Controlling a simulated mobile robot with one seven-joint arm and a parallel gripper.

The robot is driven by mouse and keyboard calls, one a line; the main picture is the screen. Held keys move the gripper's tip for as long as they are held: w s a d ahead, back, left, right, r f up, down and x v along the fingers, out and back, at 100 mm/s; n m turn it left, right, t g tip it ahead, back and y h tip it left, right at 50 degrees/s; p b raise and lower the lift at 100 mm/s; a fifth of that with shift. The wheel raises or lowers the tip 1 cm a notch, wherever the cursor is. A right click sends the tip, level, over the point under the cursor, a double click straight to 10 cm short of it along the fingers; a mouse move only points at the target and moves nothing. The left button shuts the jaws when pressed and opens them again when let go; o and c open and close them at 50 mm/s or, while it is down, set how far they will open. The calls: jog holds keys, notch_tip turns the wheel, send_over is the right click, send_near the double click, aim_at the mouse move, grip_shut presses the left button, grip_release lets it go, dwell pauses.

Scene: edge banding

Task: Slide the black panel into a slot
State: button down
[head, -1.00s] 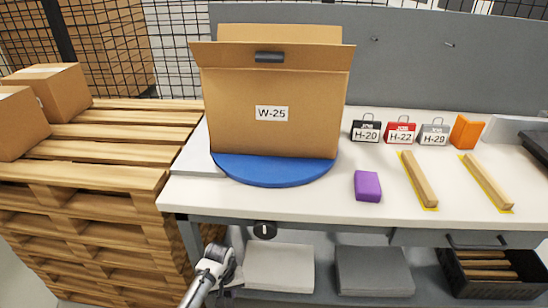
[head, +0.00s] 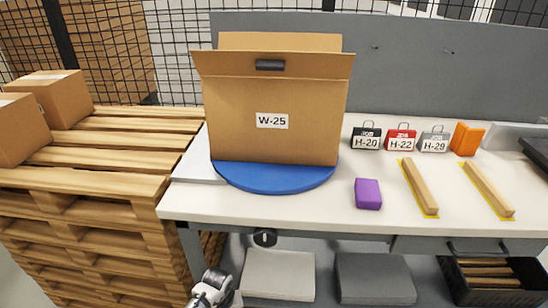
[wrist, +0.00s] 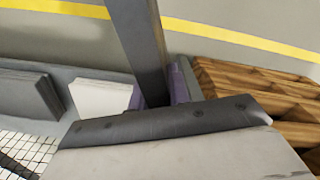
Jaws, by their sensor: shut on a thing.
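In the wrist view my gripper (wrist: 156,92) has its two purplish fingers shut on a dark, flat bar-like piece, which I take to be the black panel (wrist: 138,40), seen nearly edge-on. It runs from between the fingers to the top edge of the picture, slightly tilted. Its far end is out of frame. The grey gripper body with its dark bolted edge fills the bottom of that view. In the head view only a part of my arm shows at the lower left; the fingers and panel are not visible there. I cannot make out a slot in either view.
The white bench (head: 300,207) carries a W-25 carton (head: 275,95) on a blue disc (head: 275,180), a purple block (head: 368,194) and two wooden strips. A pale stack (head: 278,275) and a dark grey stack (head: 375,278) lie below. Wooden pallets (head: 90,200) stand left.

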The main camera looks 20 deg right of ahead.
notch_tip(320, 180, up, 13)
jog(key=p, duration=1.2)
jog(key=shift+w+f, duration=0.1)
jog(key=shift+f, duration=0.1)
jog(key=shift+r+p, duration=0.55)
jog(key=shift+r, duration=2.2)
